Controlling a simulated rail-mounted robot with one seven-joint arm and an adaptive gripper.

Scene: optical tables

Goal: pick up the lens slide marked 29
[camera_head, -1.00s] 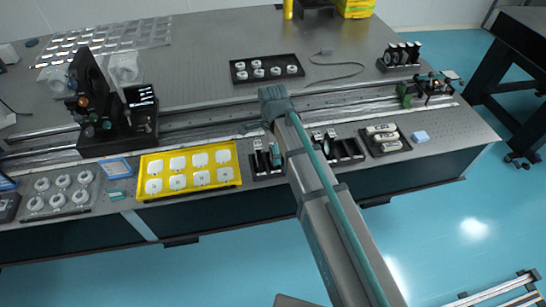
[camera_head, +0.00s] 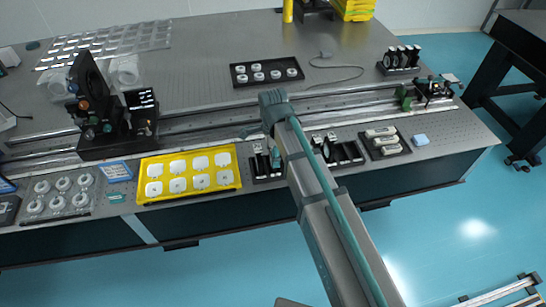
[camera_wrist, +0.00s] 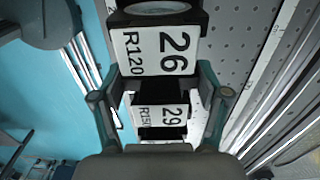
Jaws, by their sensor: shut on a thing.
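The lens slide marked 29 (camera_wrist: 172,116), with R150 beside the number, is a white label on a dark mount in the wrist view. It sits between the two fingers of my gripper (camera_wrist: 162,108), which is shut on it. A slide marked 26 R120 (camera_wrist: 158,51) stands just beyond, larger in the picture, with a round lens edge at the top. In the head view my gripper (camera_head: 275,148) is at the black slide rack (camera_head: 262,176) right of the yellow tray. My arm hides part of that rack, and the number cannot be read there.
The yellow tray (camera_head: 140,192) with several white pieces lies left of the rack. Another rack with dark slides (camera_head: 345,153) and a black tray with pale parts (camera_head: 404,148) stand to the right. A long rail (camera_head: 205,122) runs behind. A black tray (camera_head: 268,83) lies farther back.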

